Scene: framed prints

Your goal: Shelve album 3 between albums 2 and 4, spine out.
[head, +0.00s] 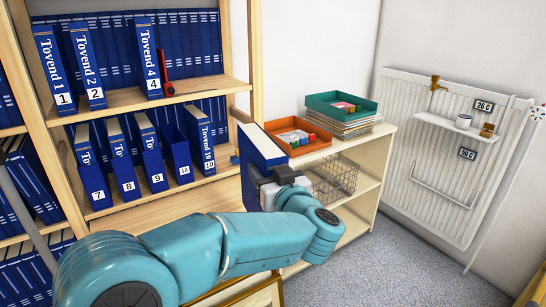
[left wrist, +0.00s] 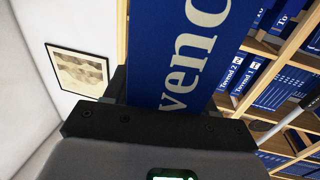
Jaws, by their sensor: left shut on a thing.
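My left gripper (head: 272,182) is shut on a blue album (head: 252,175) in front of the low shelf, right of the bookcase. Its pale top edge shows; its number is hidden. In the left wrist view, large white letters "venc" show on the held album (left wrist: 185,60), between my fingers. Album 1 (head: 53,70), album 2 (head: 87,65) and album 4 (head: 149,57) stand spine out on the bookcase's upper shelf (head: 118,102). An open gap lies between albums 2 and 4. A red object (head: 165,70) stands against album 4's right side. My right gripper is not seen.
Several albums, including 7 (head: 92,165) and 10 (head: 203,140), stand on the shelf below. The bookcase's right upright (head: 255,60) stands between the held album and the gap. Trays (head: 340,104) and a wire basket (head: 335,178) occupy the low shelf. A radiator (head: 440,150) is at right.

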